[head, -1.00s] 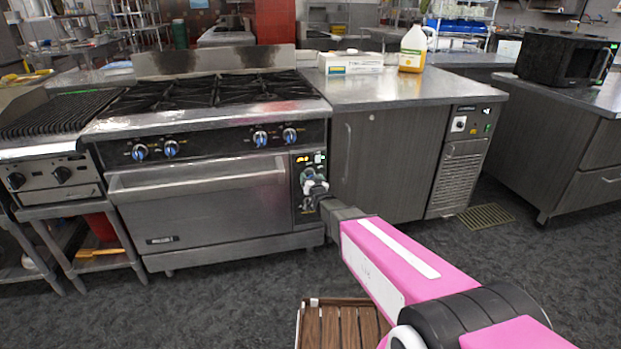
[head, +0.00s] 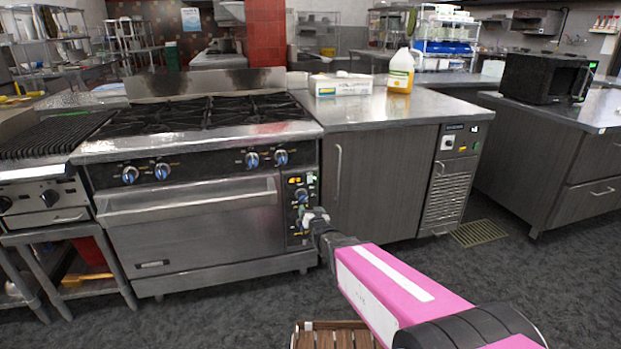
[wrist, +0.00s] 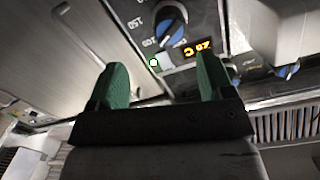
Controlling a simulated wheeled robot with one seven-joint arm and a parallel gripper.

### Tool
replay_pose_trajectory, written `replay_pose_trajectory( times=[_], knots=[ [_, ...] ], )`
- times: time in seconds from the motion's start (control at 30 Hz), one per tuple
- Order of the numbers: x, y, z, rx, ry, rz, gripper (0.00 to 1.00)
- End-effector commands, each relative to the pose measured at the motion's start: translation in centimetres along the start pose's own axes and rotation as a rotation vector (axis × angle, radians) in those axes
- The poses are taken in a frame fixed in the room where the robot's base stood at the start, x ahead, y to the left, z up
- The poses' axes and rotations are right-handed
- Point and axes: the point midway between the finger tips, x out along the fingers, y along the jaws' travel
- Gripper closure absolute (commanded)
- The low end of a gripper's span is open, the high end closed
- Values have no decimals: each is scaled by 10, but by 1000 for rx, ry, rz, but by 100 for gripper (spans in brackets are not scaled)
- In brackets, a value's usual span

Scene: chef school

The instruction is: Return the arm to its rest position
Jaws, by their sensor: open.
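My pink arm (head: 395,290) reaches forward from the lower right in the head view. My gripper (head: 312,218) is at its far end, in front of the right side of the oven's control panel. In the wrist view my gripper (wrist: 160,85) shows two green fingers spread apart with nothing between them. Beyond the fingers are a blue-and-black knob (wrist: 170,27) and a lit orange display (wrist: 197,48) on the panel. Whether the fingertips touch the panel cannot be told.
The stove with oven (head: 200,235) stands ahead, with a dark cabinet (head: 375,185) to its right. A yellow jug (head: 400,75) and a white box (head: 340,86) are on the counter. A microwave (head: 545,78) is at right. A slatted wooden surface (head: 335,338) is low in front. Grey floor lies between.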

Motion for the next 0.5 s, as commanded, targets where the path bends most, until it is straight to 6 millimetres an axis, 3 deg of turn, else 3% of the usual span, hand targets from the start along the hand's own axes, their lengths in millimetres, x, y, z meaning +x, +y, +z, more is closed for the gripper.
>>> replay_pose_trajectory(
  times=[0.27, 0.5],
  knots=[
    [-39, 53, 12, -42, -322, 154, 26],
    [-106, 100, 26, -60, -702, 286, 26]
  ],
)
